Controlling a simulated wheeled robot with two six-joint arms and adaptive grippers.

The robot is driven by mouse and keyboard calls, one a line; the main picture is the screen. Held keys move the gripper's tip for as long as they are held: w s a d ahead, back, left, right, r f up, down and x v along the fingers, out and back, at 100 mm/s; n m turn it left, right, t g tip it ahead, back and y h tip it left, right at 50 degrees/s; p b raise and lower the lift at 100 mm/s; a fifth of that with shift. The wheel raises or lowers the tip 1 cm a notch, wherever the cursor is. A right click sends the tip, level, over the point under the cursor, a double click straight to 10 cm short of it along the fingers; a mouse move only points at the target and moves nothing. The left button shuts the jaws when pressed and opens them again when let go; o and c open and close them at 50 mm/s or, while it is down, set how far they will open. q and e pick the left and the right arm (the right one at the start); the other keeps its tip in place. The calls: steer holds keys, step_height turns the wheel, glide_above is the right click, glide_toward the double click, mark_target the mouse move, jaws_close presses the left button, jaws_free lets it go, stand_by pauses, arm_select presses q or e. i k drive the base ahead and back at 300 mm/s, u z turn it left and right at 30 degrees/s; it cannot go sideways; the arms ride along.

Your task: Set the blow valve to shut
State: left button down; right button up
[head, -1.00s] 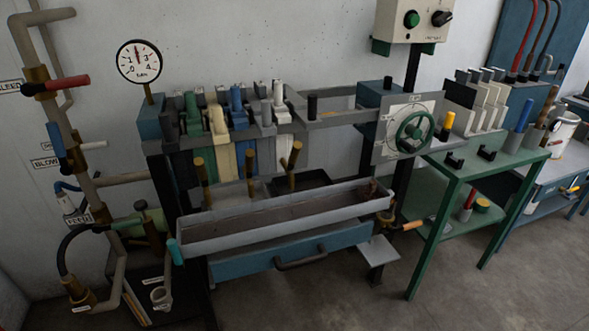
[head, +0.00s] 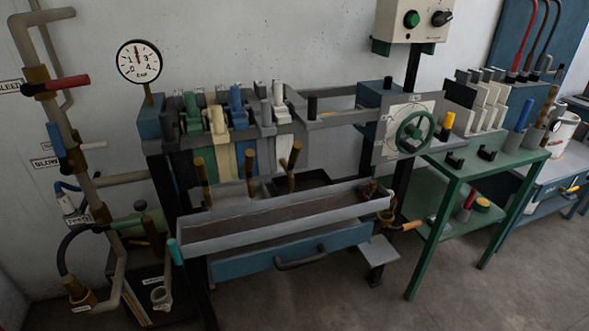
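The blow valve (head: 57,140) is on the upright pipe at the left of the head view. Its blue lever stands nearly upright, roughly along the pipe. The BLOW label (head: 45,163) is on the wall just below and to the left of the lever. A smaller label above it is too small to read. Neither of my grippers is in view, and nothing touches the lever.
Above is the bleed valve's red lever (head: 68,82), lying sideways. A gauge (head: 138,61), a filter press with a trough (head: 280,222) and a green table (head: 470,170) stand to the right.

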mark_target(65, 168)
steer(key=u, duration=1.25)
steer(key=k, duration=0.65)
steer(key=u, duration=0.05)
steer(key=i, duration=1.15)
steer(key=u, duration=0.8)
